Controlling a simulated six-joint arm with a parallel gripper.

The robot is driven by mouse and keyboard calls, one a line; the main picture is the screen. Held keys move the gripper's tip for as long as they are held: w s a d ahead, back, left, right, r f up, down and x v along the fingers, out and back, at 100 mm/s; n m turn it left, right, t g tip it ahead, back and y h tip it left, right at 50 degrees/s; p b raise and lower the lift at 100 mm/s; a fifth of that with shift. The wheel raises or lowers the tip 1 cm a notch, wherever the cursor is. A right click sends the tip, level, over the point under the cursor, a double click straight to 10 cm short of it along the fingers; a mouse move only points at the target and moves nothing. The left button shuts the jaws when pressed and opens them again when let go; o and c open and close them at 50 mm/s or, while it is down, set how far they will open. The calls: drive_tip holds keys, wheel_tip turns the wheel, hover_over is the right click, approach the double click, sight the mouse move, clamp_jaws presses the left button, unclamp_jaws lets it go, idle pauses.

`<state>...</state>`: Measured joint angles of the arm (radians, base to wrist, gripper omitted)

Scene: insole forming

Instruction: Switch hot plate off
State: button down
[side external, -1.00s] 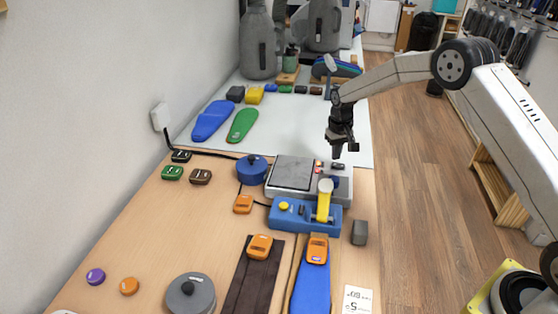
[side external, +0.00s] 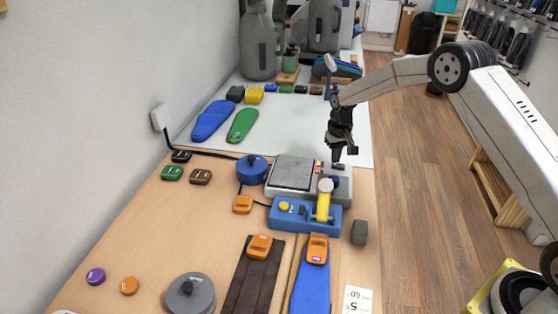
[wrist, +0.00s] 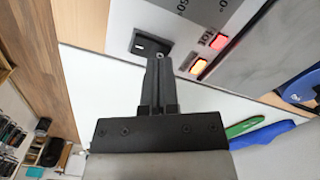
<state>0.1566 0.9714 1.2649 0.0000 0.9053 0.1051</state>
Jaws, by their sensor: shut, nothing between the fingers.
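The hot plate (side external: 292,173) is a grey unit with a flat square top, behind the blue device on the table. Its control panel is on its right side. In the wrist view the panel has a black switch (wrist: 150,44), a lit orange lamp (wrist: 198,66) and a red lamp (wrist: 218,41) marked HOT. My gripper (side external: 337,160) is shut and empty, pointing down at the switch. In the wrist view my fingertips (wrist: 159,57) overlap the switch's near edge and hide part of it. I cannot tell whether they touch it.
A blue device (side external: 300,217) with a yellow lever (side external: 324,202) stands in front of the hot plate. A blue round pot (side external: 252,169) is left of it. A grey block (side external: 359,232) sits at the front right. Blue and green insoles (side external: 242,124) lie on the white sheet behind.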

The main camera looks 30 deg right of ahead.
sight(336, 166)
drive_tip(key=shift+f, duration=0.55)
idle(0.4)
drive_tip(key=shift+r, duration=3.5)
drive_tip(key=shift+s+a+r, duration=0.25)
drive_tip(key=shift+s, duration=0.15)
drive_tip(key=s+a+r+n+t, duration=0.1)
drive_tip(key=s+a, duration=0.3)
drive_tip(key=s, duration=0.9)
drive_tip(key=s+a+r+n+t, duration=0.1)
drive_tip(key=s+a, duration=0.3)
drive_tip(key=s, duration=1)
drive_tip(key=shift+a+n+t, duration=0.15)
drive_tip(key=shift+n+t, duration=0.15)
drive_tip(key=shift+n, duration=0.2)
